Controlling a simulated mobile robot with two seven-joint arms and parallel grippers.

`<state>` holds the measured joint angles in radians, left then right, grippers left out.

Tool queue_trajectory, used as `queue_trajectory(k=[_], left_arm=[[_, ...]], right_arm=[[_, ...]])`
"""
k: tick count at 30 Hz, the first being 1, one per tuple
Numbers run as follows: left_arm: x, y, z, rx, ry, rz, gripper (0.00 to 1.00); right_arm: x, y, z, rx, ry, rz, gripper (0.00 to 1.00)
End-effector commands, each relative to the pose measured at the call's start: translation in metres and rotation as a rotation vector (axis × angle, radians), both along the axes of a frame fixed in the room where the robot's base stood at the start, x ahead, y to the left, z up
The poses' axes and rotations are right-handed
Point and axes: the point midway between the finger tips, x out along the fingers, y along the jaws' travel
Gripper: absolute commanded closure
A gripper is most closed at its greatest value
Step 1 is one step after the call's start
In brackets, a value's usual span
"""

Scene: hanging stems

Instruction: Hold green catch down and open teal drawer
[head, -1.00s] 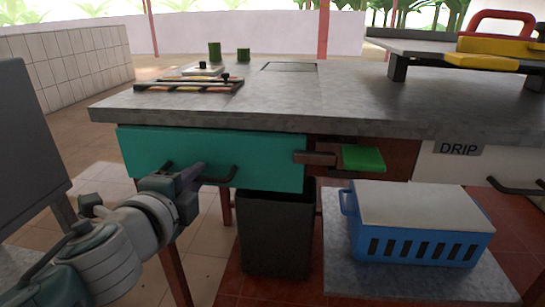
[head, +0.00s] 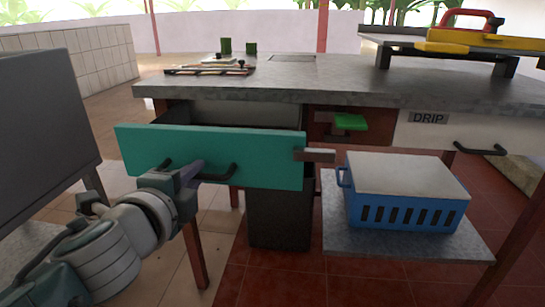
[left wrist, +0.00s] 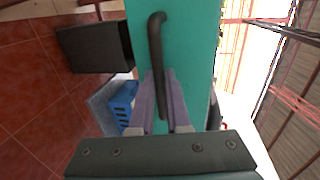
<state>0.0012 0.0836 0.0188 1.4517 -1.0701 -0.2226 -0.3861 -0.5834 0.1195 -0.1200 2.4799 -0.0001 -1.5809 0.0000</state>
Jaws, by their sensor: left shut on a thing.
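The teal drawer (head: 255,155) stands pulled out from under the grey counter, with its open inside (head: 245,113) showing behind the front. My left gripper (head: 190,172) is shut on the drawer's dark bar handle (head: 222,175). In the left wrist view the purple fingers (left wrist: 158,85) lie on both sides of the handle (left wrist: 157,45), against the teal front (left wrist: 188,50). The green catch (head: 350,122) sits under the counter edge, right of the drawer, with nothing touching it. A small bar (head: 320,155) sticks out from the drawer front's right edge, apart from the catch. My right gripper is not in view.
A dark bin (head: 280,215) stands below the drawer. A blue crate with a pale lid (head: 408,190) sits on a low shelf at right. A white drawer marked DRIP (head: 450,135) is shut. A dark panel (head: 45,130) stands at left.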

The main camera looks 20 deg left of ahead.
Motion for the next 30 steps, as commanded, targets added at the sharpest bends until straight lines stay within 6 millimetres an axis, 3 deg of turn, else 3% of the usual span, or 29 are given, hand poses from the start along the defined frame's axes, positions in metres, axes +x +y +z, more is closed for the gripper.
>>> queue_trajectory(k=[10, 11, 18, 26, 30], left_arm=[[-0.001, -0.001, -0.002, -0.001, 0.005, -0.001, 1.0], [-0.001, -0.001, -0.002, -0.001, 0.005, -0.001, 0.83], [-0.001, 0.0, -0.002, -0.001, 0.005, -0.001, 0.56], [-0.002, -0.001, -0.002, -0.001, 0.005, -0.001, 0.55], [-0.012, -0.003, 0.001, -0.003, 0.007, -0.001, 0.55]], right_arm=[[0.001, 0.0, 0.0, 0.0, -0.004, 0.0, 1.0], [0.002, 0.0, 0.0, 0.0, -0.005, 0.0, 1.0], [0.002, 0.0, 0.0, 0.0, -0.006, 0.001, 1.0], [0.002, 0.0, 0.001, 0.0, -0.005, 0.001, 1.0], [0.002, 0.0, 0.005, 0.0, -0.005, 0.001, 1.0]])
